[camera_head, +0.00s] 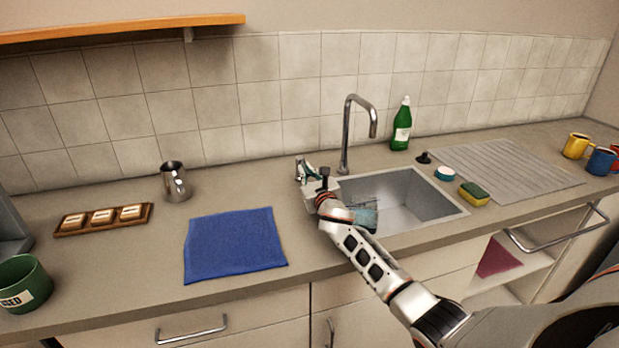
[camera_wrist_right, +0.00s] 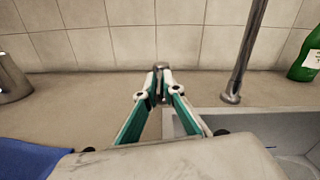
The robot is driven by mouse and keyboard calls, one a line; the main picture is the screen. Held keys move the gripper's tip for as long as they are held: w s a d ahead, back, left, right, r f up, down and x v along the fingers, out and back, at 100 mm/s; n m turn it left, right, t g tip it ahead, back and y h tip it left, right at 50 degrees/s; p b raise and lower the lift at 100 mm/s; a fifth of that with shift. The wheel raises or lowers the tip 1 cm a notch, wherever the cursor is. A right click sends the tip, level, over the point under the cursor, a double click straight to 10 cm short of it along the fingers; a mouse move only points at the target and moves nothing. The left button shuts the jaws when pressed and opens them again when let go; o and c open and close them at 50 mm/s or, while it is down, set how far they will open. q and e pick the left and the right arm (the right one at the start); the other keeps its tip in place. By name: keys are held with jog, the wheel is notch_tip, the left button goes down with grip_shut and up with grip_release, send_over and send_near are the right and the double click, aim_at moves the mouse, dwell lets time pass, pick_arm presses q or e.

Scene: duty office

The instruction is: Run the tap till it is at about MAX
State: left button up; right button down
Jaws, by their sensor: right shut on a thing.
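The tall grey metal tap (camera_head: 346,135) stands behind the sink (camera_head: 425,205), its spout curving over the basin. No water stream shows under the spout. My right gripper (camera_head: 304,174) is at the tap's small metal handle, left of the spout. In the wrist view its fingers (camera_wrist_right: 160,88) are closed around the handle (camera_wrist_right: 158,67). A bluish, see-through thing (camera_head: 367,217), perhaps a container, sits in the sink's left part. My right arm hides much of it, and no MAX mark or water level can be made out. The tap's post also shows in the wrist view (camera_wrist_right: 245,50).
A green bottle (camera_head: 401,125), black plug (camera_head: 423,158), small tub (camera_head: 445,173) and sponge (camera_head: 474,194) stand around the sink. A ribbed drainer (camera_head: 505,170) lies right. Left are a blue cloth (camera_head: 234,245), metal jug (camera_head: 174,182) and wooden tray (camera_head: 75,227).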

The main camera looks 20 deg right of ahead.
jog(key=shift+a+r, duration=0.1)
dwell(0.3)
jog(key=c, duration=2.2)
grip_release()
jog(key=shift+o, duration=0.2)
jog(key=s, duration=0.8)
jog(key=s+a, duration=0.1)
jog(key=s, duration=0.3)
